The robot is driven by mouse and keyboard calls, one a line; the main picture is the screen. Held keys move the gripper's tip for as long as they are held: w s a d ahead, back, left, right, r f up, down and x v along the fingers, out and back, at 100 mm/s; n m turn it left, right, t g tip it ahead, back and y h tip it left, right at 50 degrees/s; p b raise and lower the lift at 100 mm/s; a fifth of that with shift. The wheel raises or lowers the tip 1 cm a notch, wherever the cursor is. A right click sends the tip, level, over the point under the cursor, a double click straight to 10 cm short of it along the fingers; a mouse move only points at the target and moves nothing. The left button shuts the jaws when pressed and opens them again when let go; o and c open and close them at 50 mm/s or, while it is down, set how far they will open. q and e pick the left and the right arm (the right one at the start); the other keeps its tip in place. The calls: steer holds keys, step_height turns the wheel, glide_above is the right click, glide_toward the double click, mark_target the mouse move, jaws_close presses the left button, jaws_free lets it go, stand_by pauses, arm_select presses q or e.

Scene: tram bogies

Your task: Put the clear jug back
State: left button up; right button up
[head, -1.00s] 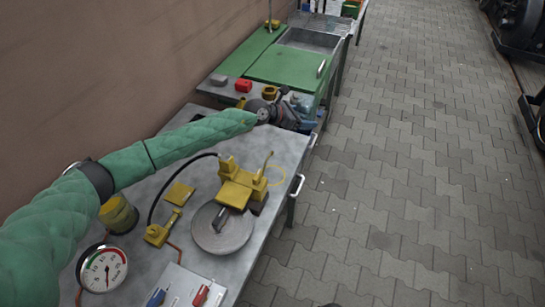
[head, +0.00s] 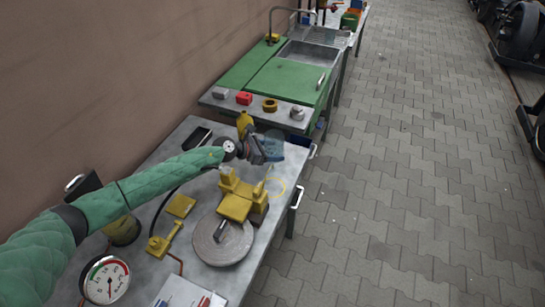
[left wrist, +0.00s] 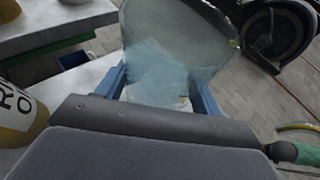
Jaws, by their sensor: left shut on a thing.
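The clear jug (head: 273,146) is see-through with a bluish tint. My left gripper (head: 266,149) is shut on it, above the far end of the near grey bench (head: 165,222). In the left wrist view the jug (left wrist: 180,40) rises between the two blue fingers of the gripper (left wrist: 163,92). I cannot tell how far its base is above the bench top. My right gripper is not in view.
A yellow oil bottle (head: 243,122) stands beside the gripper. A yellow press (head: 238,200) with a round grey plate (head: 222,240) and a pressure gauge (head: 106,281) are nearer.

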arm_select(q)
steer(key=shift+a+f+p, duration=0.1)
steer(key=shift+f+p, duration=0.5)
steer(key=shift+f, duration=1.45)
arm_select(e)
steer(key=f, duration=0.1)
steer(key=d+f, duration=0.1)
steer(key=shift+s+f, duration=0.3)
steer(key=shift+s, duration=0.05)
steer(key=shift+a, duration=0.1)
arm_select(q)
steer(key=shift+f, duration=0.1)
steer(key=o, duration=1)
steer(key=shift+c, duration=0.2)
steer(key=shift+o, duration=0.2)
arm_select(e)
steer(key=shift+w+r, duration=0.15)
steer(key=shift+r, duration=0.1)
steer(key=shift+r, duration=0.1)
